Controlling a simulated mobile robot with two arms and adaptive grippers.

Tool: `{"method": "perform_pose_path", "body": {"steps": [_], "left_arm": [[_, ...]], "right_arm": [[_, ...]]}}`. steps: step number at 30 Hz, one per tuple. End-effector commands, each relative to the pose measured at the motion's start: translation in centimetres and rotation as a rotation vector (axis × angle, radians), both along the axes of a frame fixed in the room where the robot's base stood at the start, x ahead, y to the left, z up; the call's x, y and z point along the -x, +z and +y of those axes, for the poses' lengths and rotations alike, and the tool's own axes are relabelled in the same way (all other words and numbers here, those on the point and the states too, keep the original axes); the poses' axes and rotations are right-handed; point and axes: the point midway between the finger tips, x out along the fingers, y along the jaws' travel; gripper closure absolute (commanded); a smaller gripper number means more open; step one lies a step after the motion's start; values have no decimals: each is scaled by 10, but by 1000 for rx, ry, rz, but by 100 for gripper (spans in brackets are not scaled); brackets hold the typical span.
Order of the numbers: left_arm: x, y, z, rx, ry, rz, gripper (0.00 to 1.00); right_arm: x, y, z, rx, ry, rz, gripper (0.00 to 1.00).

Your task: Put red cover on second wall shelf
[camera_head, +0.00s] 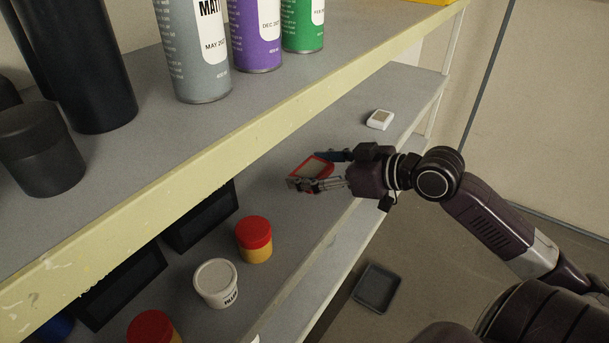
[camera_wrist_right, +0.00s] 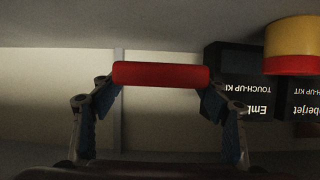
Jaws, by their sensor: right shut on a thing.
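The red cover (camera_head: 312,168) is a small flat piece with a red rim and a greyish face. My right gripper (camera_head: 322,171) is shut on it, over the grey wall shelf (camera_head: 290,215) below the top one. In the right wrist view the cover (camera_wrist_right: 161,75) shows edge-on as a red bar between the two fingertips of my right gripper (camera_wrist_right: 160,88). I cannot tell whether the cover touches the shelf. My left gripper is not in view.
A red-lidded jar (camera_head: 254,240), a white tub (camera_head: 216,283) and black boxes (camera_head: 203,218) stand on the same shelf. A small white device (camera_head: 380,119) lies farther back. The top shelf's yellow edge (camera_head: 230,140) overhangs. A dark tray (camera_head: 377,288) is lower down.

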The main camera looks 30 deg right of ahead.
Motion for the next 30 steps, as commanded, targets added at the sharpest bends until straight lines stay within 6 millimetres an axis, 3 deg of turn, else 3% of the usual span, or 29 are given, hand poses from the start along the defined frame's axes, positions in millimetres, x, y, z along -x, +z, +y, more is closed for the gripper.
{"method": "perform_pose_path", "body": {"steps": [9, 15, 21, 26, 27, 30], "left_arm": [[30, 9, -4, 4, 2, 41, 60], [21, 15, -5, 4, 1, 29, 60], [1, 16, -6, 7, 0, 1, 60], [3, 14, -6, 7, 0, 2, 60], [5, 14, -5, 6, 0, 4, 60], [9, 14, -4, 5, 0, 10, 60]], "right_arm": [[0, -39, 0, -3, -2, -1, 64], [0, -64, 0, -2, -1, -3, 64], [0, -68, 0, 1, 0, -5, 64], [0, -70, 0, 1, 0, -4, 64], [0, -71, 0, 1, -1, -1, 28], [0, -70, 0, 1, -1, -1, 17]]}}
